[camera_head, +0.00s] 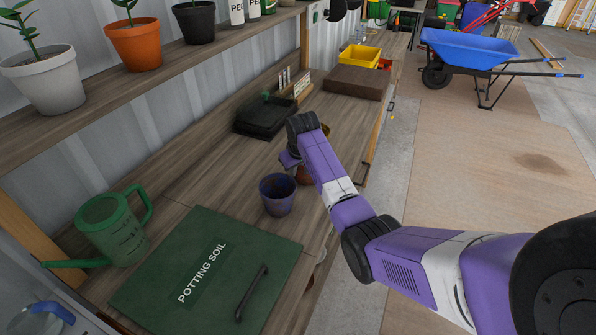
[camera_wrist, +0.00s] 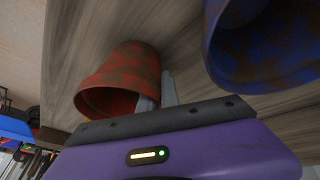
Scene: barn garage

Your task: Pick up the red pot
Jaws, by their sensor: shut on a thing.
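The red pot (camera_wrist: 122,72), rusty red with worn patches, is in the wrist view at the upper left, over the wooden worktop. My gripper (camera_wrist: 158,94) is shut on its wall near the rim, with one finger at the pot's mouth and the other outside. In the head view the red pot (camera_head: 303,176) is mostly hidden behind my purple arm, and the fingertips are hidden too. A worn blue pot (camera_head: 277,196) stands just left of it on the worktop; it also shows in the wrist view (camera_wrist: 262,50) at the upper right, close to my gripper.
A green potting soil lid (camera_head: 215,265) and a green watering can (camera_head: 112,228) are at the near left. A black tray (camera_head: 262,118) lies behind the pots. An orange pot (camera_head: 136,45) stands on the shelf. A blue wheelbarrow (camera_head: 470,48) is on the open floor.

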